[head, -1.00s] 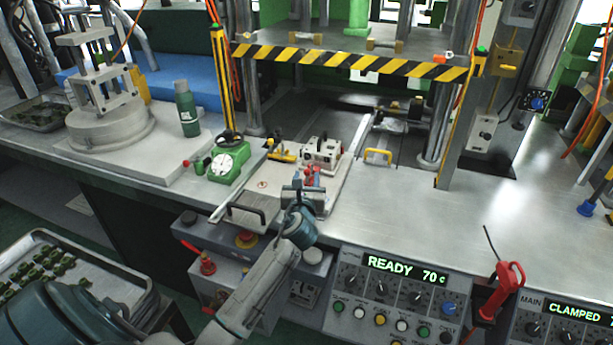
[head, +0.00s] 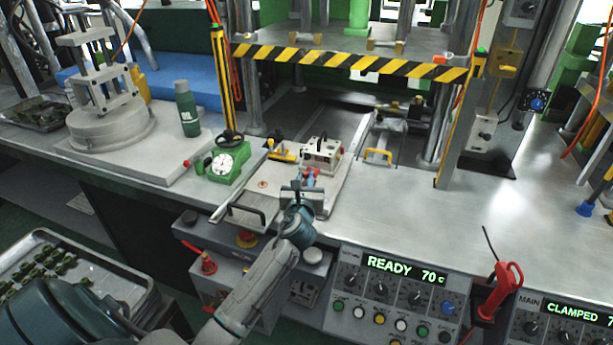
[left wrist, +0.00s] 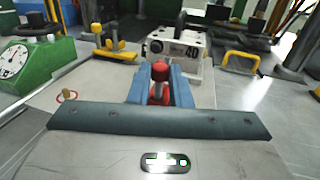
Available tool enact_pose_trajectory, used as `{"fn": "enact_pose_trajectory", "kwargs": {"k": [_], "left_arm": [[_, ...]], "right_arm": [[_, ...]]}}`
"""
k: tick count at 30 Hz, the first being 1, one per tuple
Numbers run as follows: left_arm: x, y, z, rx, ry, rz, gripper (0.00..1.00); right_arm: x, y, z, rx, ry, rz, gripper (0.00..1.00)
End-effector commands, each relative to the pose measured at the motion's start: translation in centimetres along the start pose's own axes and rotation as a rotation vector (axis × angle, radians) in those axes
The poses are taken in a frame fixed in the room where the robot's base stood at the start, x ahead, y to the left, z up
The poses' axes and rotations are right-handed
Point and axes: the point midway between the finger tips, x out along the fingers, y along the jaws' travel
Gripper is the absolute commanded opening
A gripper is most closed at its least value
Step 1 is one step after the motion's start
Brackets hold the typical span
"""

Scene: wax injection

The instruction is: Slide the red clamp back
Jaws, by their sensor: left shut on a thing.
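The red clamp (left wrist: 159,72) shows in the left wrist view between the two blue fingers of my left gripper (left wrist: 160,84), which is shut on it. In the head view my left gripper (head: 308,180) is over the light plate, with a bit of red at its fingertips. Just beyond it stands the pale mould block (head: 322,154), marked 40 in the left wrist view (left wrist: 176,48). The fingers hide the clamp's lower part. My right gripper does not show.
A green dial gauge (head: 231,161) and a yellow toggle clamp (head: 281,153) stand left of the block. A yellow handle (head: 377,157) is to its right. A striped beam (head: 350,61) spans above the press opening.

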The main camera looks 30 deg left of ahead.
Motion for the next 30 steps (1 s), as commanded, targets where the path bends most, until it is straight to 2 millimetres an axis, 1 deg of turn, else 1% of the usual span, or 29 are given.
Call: {"fn": "enact_pose_trajectory", "kwargs": {"k": [1, 3, 5, 8, 13, 14, 16, 17, 26, 29, 30], "left_arm": [[-0.7, 0.2, 0.2, 0.002, 0.005, 0.0, 0.0], [-1.6, 0.4, 0.2, 0.001, 0.005, -0.001, 0.0], [-2.0, 0.5, 0.1, 0.001, 0.004, 0.0, 0.0], [-2.1, 0.6, -0.1, 0.001, 0.003, 0.001, 0.0], [-2.1, 0.6, -0.2, 0.001, 0.004, 0.001, 0.0], [-2.1, 0.6, -0.2, 0.001, 0.004, 0.001, 0.23], [-2.1, 0.6, -0.2, 0.001, 0.004, 0.001, 0.37], [-2.1, 0.6, -0.2, 0.001, 0.004, 0.001, 0.39], [-2.3, 0.6, -0.1, 0.0, 0.003, 0.001, 0.39], [-3.2, 0.5, -0.2, -0.001, 0.003, 0.0, 0.39], [-3.8, 0.5, -0.3, -0.001, 0.004, 0.0, 0.39]], "right_arm": [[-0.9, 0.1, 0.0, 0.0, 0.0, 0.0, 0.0], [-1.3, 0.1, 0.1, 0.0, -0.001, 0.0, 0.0], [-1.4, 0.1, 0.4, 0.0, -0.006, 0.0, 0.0], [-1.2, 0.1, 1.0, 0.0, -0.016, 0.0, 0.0], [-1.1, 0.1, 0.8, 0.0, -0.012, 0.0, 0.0], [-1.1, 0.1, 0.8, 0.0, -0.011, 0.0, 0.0], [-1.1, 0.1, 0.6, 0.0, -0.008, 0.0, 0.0], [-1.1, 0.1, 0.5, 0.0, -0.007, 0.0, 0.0], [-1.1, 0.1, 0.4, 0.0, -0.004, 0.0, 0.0], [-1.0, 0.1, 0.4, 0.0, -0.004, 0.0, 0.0], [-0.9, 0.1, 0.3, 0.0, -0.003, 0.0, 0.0]]}}
